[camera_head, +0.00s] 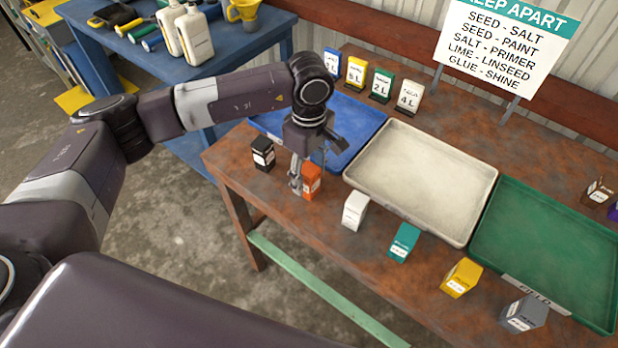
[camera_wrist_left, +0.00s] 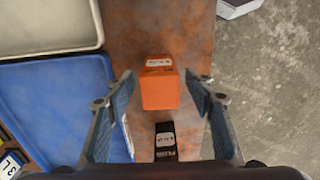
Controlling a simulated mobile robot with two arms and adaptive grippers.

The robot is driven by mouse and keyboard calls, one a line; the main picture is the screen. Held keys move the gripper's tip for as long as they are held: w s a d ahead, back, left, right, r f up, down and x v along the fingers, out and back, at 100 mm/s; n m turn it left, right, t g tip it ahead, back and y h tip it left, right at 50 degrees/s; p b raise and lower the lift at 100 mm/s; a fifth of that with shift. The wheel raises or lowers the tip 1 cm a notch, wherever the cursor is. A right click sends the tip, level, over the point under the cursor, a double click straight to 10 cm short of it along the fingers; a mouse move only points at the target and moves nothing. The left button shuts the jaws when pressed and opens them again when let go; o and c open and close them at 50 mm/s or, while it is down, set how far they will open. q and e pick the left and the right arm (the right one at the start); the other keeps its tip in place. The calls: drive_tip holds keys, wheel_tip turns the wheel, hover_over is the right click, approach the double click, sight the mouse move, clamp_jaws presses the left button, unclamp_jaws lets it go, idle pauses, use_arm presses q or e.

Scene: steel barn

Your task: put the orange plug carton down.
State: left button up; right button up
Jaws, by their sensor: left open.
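The orange plug carton (camera_head: 311,182) stands on the rusty brown bench, in front of the blue tray (camera_head: 352,150). In the left wrist view the orange carton (camera_wrist_left: 159,88) sits upright between my spread fingers, with a gap on each side. My left gripper (camera_head: 309,177) is open around the carton, pointing down, and hides part of it in the head view. A black carton (camera_head: 263,154) stands just left of it; this black carton also shows in the left wrist view (camera_wrist_left: 166,142). My right gripper is not in view.
White (camera_head: 355,211), teal (camera_head: 404,242), yellow (camera_head: 461,278) and grey (camera_head: 524,314) cartons line the front edge. A cream tray (camera_head: 425,180) and a green tray (camera_head: 550,250) lie behind them. Numbered containers (camera_head: 382,84) and a sign (camera_head: 507,45) stand at the back.

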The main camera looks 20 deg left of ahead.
use_arm(q)
clamp_jaws()
drive_tip(key=shift+r, duration=0.1)
